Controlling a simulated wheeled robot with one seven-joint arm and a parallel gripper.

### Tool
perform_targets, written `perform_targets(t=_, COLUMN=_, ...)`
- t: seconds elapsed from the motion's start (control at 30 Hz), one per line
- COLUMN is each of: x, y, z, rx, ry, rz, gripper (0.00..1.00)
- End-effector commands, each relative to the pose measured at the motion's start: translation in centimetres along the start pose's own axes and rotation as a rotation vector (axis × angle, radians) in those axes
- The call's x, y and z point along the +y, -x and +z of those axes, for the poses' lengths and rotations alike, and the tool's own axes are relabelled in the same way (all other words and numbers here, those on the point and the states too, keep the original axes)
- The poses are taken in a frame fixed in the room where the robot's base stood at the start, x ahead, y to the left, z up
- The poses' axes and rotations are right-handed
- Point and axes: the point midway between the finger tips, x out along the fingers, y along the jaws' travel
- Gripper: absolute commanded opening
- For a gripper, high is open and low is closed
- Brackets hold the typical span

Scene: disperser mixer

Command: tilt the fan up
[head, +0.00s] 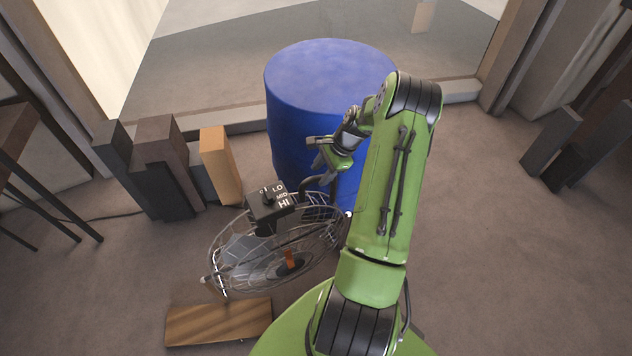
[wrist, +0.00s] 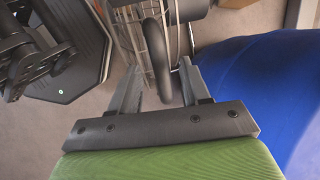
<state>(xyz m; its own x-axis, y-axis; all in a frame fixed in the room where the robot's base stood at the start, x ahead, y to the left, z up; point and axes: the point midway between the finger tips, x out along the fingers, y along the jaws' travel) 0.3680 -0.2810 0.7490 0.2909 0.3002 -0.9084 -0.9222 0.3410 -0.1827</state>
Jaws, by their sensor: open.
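The fan (head: 268,262) stands on the floor, a round wire cage with a dark control box (head: 268,207) marked LO, MID and HI. A black curved handle (head: 318,184) sits at its back. In the wrist view, the handle (wrist: 161,50) lies between the open fingers of my gripper (wrist: 159,72), with the wire cage (wrist: 145,30) just to its left. I cannot tell whether either finger touches the handle. In the head view, my gripper (head: 320,164) is above the handle, and my arm hides part of the fan's right side.
A blue drum (head: 300,110) stands close behind my gripper; it fills the right of the wrist view (wrist: 260,75). A wooden board (head: 220,323) lies in front of the fan. Dark and tan blocks (head: 217,165) stand at the left.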

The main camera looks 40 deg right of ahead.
Motion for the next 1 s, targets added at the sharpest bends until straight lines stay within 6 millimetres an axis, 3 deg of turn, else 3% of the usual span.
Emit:
perform_targets(t=0.03, x=0.1, y=-1.4, z=0.0, rx=-0.003, ry=0.002, rz=0.003, gripper=0.47)
perform_targets(t=0.2, x=0.0, y=-3.6, z=0.0, rx=-0.001, ry=0.001, rz=0.000, gripper=0.47)
perform_targets(t=0.5, x=0.0, y=-4.0, z=0.0, rx=0.000, ry=0.001, rz=0.000, gripper=0.47)
perform_targets(t=0.8, x=0.0, y=-3.9, z=0.0, rx=0.000, ry=0.001, rz=0.000, gripper=0.02)
perform_targets(t=1.0, x=0.0, y=-3.9, z=0.0, rx=0.000, ry=0.001, rz=0.000, gripper=0.00)
